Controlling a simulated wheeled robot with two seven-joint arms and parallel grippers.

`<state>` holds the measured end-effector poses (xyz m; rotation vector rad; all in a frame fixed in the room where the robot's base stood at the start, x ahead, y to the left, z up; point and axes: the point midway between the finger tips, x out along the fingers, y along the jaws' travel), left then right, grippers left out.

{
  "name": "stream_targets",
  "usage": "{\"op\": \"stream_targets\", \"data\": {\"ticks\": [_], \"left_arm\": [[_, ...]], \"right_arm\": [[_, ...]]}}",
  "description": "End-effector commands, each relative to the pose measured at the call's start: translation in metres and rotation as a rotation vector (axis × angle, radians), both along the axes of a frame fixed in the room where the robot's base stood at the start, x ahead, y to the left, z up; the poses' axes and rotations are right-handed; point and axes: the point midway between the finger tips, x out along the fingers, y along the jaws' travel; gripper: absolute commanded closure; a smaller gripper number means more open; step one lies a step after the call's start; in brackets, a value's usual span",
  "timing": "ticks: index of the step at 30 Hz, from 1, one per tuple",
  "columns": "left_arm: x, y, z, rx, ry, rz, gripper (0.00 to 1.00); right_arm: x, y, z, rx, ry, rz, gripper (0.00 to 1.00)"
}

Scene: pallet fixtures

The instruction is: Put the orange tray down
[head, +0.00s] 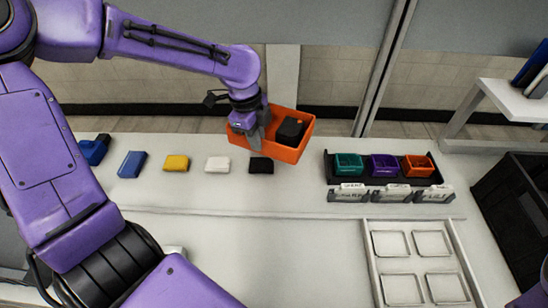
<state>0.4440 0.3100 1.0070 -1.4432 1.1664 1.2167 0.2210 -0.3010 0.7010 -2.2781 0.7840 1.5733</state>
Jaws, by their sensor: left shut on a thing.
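The orange tray (291,152) is in the head view, near the back edge of the white table and right of centre. It is an open box with a black object (291,130) inside. My left gripper (254,138) is shut on the left part of the tray. The tray looks tilted and appears held above the table, over a small black block (261,165). The gripper partly hides the tray's left end. My right gripper is not in view.
A row holds blue (132,164), yellow (176,163) and white (217,164) blocks. A black rack (383,180) carries teal, purple and orange bins. A white pallet (372,262) with square recesses lies front right. A black crate (514,200) stands at right. The table's middle front is clear.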

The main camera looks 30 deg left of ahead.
Motion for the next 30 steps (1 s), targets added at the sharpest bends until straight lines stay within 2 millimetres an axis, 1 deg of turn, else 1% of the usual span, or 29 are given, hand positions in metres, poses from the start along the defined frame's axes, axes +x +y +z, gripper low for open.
{"op": "stream_targets", "data": {"ticks": [1,3,4,6,8,12,15,17,19,21,24,30], "left_arm": [[0.005,0.000,-0.010,0.000,-0.005,-0.001,1.00],[0.012,-0.001,-0.010,0.000,-0.003,-0.002,1.00],[0.018,-0.001,-0.010,0.000,0.000,-0.001,1.00],[0.030,-0.001,-0.016,-0.001,0.001,-0.001,1.00],[0.038,-0.002,-0.022,-0.001,0.003,-0.001,1.00],[0.058,-0.002,-0.046,-0.001,0.003,-0.001,1.00],[0.069,-0.003,-0.059,-0.001,0.001,-0.002,1.00],[0.073,-0.003,-0.063,-0.001,0.000,-0.002,1.00],[0.079,-0.003,-0.072,-0.001,0.001,-0.002,1.00],[0.079,-0.003,-0.086,-0.002,0.002,-0.001,1.00],[0.079,-0.003,-0.099,-0.002,-0.001,-0.002,1.00],[0.079,-0.003,-0.101,-0.001,-0.004,-0.003,1.00]], "right_arm": [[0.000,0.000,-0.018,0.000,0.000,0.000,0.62],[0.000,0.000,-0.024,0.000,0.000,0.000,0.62],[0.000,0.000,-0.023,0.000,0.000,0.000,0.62],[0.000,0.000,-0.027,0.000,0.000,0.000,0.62],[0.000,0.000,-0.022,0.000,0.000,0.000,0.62],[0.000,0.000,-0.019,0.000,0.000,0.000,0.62],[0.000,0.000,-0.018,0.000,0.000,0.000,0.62],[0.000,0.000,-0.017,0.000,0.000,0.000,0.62],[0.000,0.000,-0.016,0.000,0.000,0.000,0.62],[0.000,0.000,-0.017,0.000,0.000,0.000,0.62],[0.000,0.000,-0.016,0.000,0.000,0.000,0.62],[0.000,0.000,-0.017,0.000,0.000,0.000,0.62]]}}
